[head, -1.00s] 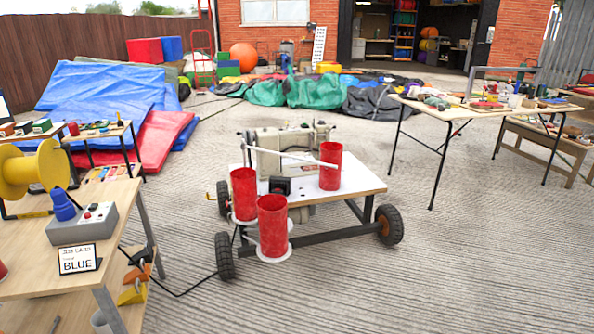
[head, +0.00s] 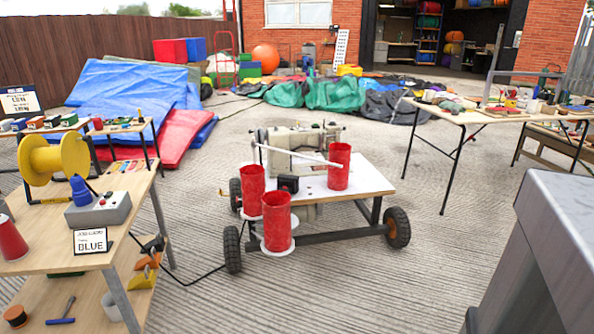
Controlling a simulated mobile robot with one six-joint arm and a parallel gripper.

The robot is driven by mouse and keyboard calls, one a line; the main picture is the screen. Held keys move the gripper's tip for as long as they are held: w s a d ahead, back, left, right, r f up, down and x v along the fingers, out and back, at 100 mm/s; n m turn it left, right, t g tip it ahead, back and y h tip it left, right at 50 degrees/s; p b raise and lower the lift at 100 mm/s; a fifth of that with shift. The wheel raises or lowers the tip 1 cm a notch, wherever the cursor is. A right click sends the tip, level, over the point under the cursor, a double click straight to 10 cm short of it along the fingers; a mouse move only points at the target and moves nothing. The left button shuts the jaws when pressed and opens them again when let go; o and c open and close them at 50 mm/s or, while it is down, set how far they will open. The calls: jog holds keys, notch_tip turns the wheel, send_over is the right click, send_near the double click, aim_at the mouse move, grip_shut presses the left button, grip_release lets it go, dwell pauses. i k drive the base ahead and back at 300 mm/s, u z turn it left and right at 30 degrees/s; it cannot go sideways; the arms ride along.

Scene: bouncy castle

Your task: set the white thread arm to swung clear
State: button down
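The white thread arm (head: 298,155) is a thin white rod on the sewing machine trolley. It slants across the front of the cream sewing machine (head: 306,139), from an upright at the left to the red cylinder (head: 339,170) at the right. I cannot tell whether its right end touches that cylinder. Two more red cylinders, one at the front (head: 277,222) and one at the left (head: 253,190), stand on white discs at the trolley's near left side. A small black box (head: 288,183) sits between them and the machine. My gripper is not in view.
A wooden workbench (head: 85,265) with a yellow reel (head: 55,158) stands at the left. A cable runs from it toward the trolley (head: 372,184). A grey metal-topped shape (head: 560,230), unclear what, fills the lower right. Ridged floor (head: 350,290) in front is clear.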

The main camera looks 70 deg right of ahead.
aim_at(254, 144)
jog(key=u, duration=0.65)
jog(key=k, duration=1.3)
jog(key=z, duration=1)
jog(key=i, duration=1.05)
jog(key=u, duration=0.15)
